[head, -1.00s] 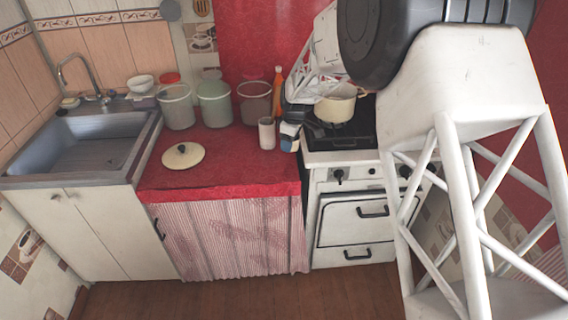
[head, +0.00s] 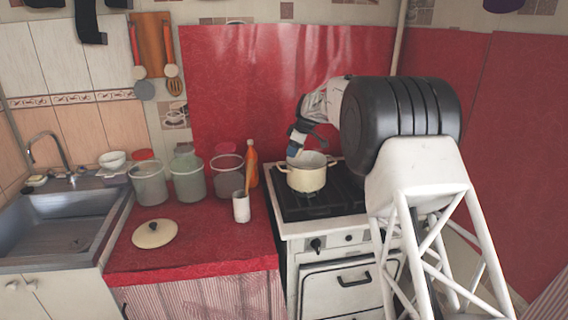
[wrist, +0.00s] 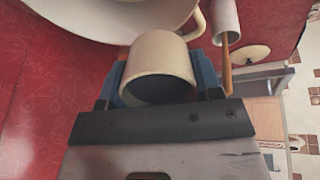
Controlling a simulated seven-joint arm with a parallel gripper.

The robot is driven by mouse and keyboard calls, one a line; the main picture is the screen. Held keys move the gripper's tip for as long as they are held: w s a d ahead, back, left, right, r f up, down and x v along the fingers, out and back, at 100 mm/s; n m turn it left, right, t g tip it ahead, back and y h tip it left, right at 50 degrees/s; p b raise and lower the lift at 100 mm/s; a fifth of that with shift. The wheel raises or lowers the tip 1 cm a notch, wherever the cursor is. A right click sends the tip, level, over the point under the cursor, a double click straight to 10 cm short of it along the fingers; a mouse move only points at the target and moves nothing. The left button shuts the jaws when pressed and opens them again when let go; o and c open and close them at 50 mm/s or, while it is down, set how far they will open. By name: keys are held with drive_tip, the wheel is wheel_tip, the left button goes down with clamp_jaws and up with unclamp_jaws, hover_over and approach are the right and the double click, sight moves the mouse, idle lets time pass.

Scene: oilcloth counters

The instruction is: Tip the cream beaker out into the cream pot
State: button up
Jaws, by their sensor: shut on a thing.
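The cream pot (head: 307,178) stands on the stove, lidless, its mouth facing up. My gripper (head: 298,140) is above the pot's back left rim, with blue fingers shut on the cream beaker (head: 294,152). In the head view the beaker is tilted and mostly hidden by the fingers. In the wrist view the beaker (wrist: 160,58) sits between the fingers (wrist: 160,82), with a dark round end towards the camera. The pot (wrist: 110,12) shows just beyond it, cut off by the top edge. I cannot see whether anything is leaving the beaker.
A white crock (head: 241,208) with a wooden utensil stands on the red counter, left of the stove (head: 285,217). An orange bottle (head: 252,165) and several canisters (head: 228,178) stand behind. A cream lid (head: 154,234) lies at the counter's front left. The red wall is close behind.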

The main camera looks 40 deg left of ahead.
drive_tip(key=w+d+r, duration=0.1)
drive_tip(key=w, duration=0.4)
drive_tip(key=shift+w+r+y, duration=0.25)
drive_tip(key=shift+w+y, duration=0.05)
drive_tip(key=shift+w, duration=0.05)
drive_tip(key=shift+d, duration=0.1)
drive_tip(key=shift+f, duration=0.15)
drive_tip(key=shift+a+f+y, duration=0.15)
drive_tip(key=shift+f+y, duration=0.65)
drive_tip(key=shift+y, duration=1.2)
drive_tip(key=shift+a+f+y, duration=0.15)
drive_tip(key=shift+f+y, duration=0.65)
drive_tip(key=shift+y, duration=1.2)
drive_tip(key=shift+a+f+y, duration=0.15)
drive_tip(key=shift+f+y, duration=0.65)
drive_tip(key=shift+y, duration=1.2)
drive_tip(key=shift+s, duration=0.1)
